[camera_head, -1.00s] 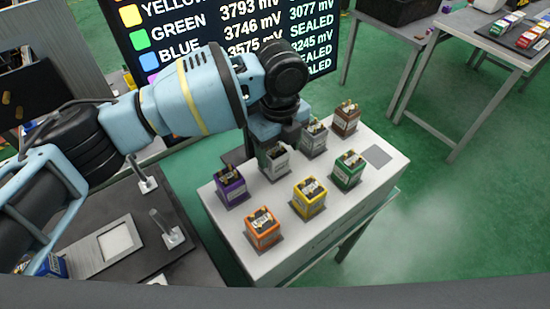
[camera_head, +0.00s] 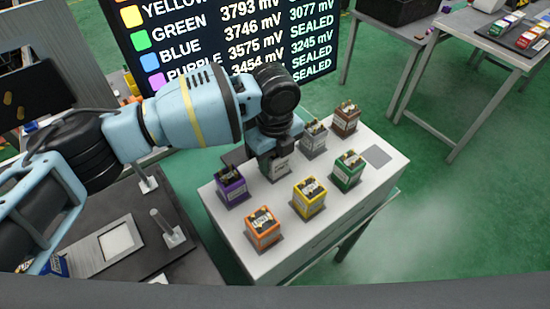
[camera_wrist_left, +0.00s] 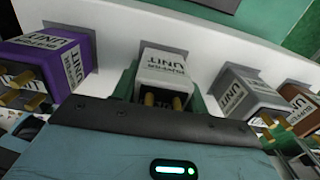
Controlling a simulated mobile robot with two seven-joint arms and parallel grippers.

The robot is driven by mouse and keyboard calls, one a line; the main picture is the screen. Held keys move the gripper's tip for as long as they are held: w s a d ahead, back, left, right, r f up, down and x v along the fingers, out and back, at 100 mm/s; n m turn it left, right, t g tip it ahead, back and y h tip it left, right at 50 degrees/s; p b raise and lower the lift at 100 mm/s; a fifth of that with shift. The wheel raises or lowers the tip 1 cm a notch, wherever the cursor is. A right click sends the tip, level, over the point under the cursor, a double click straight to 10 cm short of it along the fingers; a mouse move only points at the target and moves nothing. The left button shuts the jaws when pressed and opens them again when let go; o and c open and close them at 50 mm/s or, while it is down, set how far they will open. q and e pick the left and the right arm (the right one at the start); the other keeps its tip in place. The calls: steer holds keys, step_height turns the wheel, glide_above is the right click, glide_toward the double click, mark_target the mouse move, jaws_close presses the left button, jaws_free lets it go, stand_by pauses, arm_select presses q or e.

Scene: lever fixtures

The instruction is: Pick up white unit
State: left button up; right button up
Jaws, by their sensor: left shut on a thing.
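The white unit (camera_head: 279,168) stands in the back row on the white-topped stand, between the purple unit (camera_head: 231,183) and a grey unit (camera_head: 314,137). My left gripper (camera_head: 272,154) is over it from above, shut on its upper part and hiding much of its top. In the left wrist view, the white unit (camera_wrist_left: 163,68) sits between the two fingers of the left gripper (camera_wrist_left: 164,85), with brass terminals towards the palm. It looks upright and still at its place on the stand. My right gripper is not in view.
Orange (camera_head: 262,229), yellow (camera_head: 309,197) and green (camera_head: 348,171) units form the front row. A brown unit (camera_head: 346,117) stands at the back right. An empty grey pad (camera_head: 377,156) lies at the stand's right end. A dark bench with lever fixtures (camera_head: 165,228) is at left.

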arm_select(q)
steer(key=shift+r, duration=0.15)
step_height(320, 180, up, 10)
steer(key=shift+f, duration=0.15)
stand_by(0.4)
